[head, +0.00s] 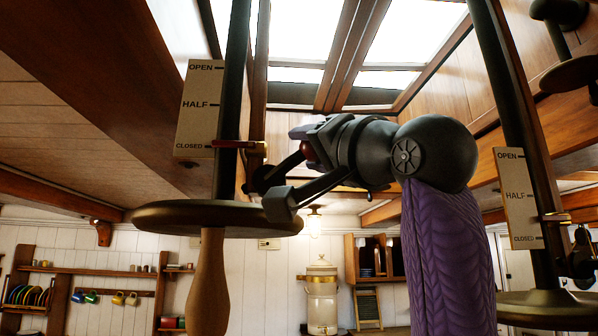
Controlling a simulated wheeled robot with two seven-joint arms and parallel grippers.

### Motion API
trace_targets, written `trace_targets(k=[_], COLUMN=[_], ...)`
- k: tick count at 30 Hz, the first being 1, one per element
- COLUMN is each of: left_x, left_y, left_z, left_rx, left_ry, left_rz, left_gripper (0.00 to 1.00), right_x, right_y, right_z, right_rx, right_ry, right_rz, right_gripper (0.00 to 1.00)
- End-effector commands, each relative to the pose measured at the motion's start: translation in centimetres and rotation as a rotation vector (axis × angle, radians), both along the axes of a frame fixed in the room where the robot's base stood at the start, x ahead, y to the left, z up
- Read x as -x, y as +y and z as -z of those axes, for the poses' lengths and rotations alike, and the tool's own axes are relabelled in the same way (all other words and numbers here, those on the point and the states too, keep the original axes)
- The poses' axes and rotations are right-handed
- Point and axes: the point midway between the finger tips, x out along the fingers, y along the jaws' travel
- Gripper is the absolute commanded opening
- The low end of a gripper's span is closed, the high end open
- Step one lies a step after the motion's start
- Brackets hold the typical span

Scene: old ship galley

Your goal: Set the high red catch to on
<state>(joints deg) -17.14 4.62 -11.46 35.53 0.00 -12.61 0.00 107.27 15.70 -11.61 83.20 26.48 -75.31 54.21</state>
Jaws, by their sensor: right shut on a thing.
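A red catch (234,144) with a brass end sits on the left dark post, at the CLOSED mark of its label plate (196,110). A wide bronze disc (175,216) surrounds the post below it. My right gripper (272,192), on the purple-sleeved arm, reaches left to the disc's right edge. Its fingers are shut there with the rim seemingly between them; the tips partly hide the contact. The red catch is above and left of the fingertips, apart from them. A dark red rounded part shows near my palm; I cannot tell what it is. My left gripper is out of view.
A wooden handle (208,280) hangs below the disc. A second post (516,110) with a similar label plate (518,198) and disc (548,304) stands right. Skylights (415,38) are overhead. Shelves and an urn (322,298) are at the far wall.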

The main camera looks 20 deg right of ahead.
Motion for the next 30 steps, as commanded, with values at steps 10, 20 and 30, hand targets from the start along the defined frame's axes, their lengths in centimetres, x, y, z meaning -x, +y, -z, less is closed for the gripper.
trace_targets(k=[10,20,30], left_x=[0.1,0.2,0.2], left_y=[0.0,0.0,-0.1], left_z=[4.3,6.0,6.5], left_rx=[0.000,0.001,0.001], left_ry=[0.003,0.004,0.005], left_rz=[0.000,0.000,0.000], left_gripper=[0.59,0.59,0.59], right_x=[0.1,0.2,0.2], right_y=[-0.6,-0.8,-0.9], right_z=[2.3,3.2,3.5], right_rx=[-0.291,-0.474,-0.547], right_ry=[-0.081,-0.133,-0.155], right_rz=[-0.003,-0.001,0.000], right_gripper=[0.00,0.00,0.00])
